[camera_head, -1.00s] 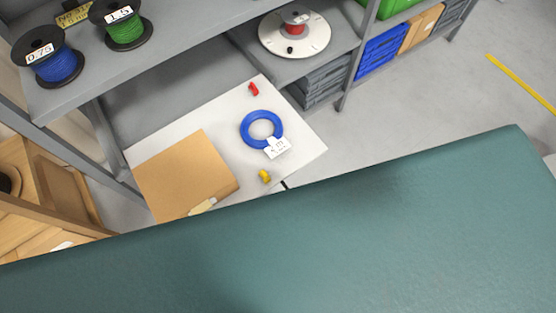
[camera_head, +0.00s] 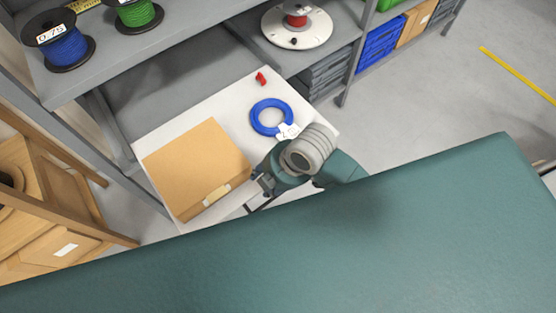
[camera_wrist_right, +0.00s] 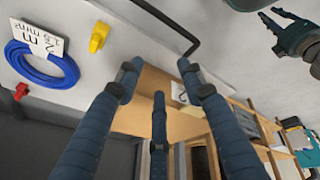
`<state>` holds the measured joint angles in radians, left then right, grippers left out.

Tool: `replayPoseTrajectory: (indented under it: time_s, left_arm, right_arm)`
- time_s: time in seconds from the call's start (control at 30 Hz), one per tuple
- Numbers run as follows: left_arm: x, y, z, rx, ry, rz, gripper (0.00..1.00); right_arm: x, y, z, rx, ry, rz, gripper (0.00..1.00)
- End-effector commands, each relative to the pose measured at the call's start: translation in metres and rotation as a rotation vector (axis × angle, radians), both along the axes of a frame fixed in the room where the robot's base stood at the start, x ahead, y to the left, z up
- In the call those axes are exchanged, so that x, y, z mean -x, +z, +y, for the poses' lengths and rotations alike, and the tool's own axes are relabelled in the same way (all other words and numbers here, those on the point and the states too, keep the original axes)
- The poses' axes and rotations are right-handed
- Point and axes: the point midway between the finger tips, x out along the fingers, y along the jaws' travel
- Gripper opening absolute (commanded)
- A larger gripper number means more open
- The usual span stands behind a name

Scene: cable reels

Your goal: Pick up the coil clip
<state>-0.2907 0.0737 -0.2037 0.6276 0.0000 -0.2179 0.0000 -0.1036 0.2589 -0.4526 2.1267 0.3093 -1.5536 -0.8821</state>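A small yellow clip (camera_wrist_right: 98,37) lies on the white table top (camera_wrist_right: 125,75) beside the blue cable coil (camera_wrist_right: 45,75) in the right wrist view. A small red clip (camera_wrist_right: 21,90) lies on the coil's other side; it also shows in the head view (camera_head: 261,78). I cannot tell which is the coil clip. The yellow one is hidden behind my right arm in the head view. My right gripper (camera_head: 262,186) is over the table's near part, its fingers (camera_wrist_right: 150,95) spread and empty, apart from the clips. My left gripper (camera_wrist_right: 275,24) shows at the wrist view's upper right, fingers apart.
The coil (camera_head: 271,117) has a white label (camera_head: 288,131). A cardboard box (camera_head: 195,165) fills the table's left part. Grey shelving (camera_head: 190,45) with cable reels (camera_head: 62,45) stands behind. Open floor (camera_head: 420,110) lies to the right.

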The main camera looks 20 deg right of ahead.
Motion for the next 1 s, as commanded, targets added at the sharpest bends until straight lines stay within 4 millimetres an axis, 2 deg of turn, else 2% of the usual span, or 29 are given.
replayPoseTrajectory:
  time_s: [0.1,0.27,0.4,0.6,0.8,1.0]
  left_arm:
    - [0.009,-0.002,0.007,-0.009,0.001,0.013,0.32]
    - [0.017,-0.004,0.01,-0.013,0.002,0.025,0.32]
    - [0.017,-0.005,0.01,-0.013,0.002,0.025,0.32]
    - [0.016,-0.006,0.01,-0.012,0.002,0.024,0.32]
    - [0.014,-0.007,0.009,-0.011,0.003,0.02,0.32]
    - [0.011,-0.007,0.007,-0.008,0.003,0.017,0.32]
  right_arm:
    - [-0.019,0.005,0.016,0.081,0.378,-0.073,0.39]
    - [-0.036,0.008,0.021,0.21,0.913,-0.146,0.39]
    - [-0.051,0.01,0.006,0.309,1.321,-0.172,0.39]
    - [-0.073,0.018,-0.03,0.406,1.789,-0.156,0.39]
    - [-0.082,0.019,-0.049,0.423,1.995,-0.135,0.39]
    - [-0.082,-0.011,-0.051,0.421,2.013,-0.131,0.39]
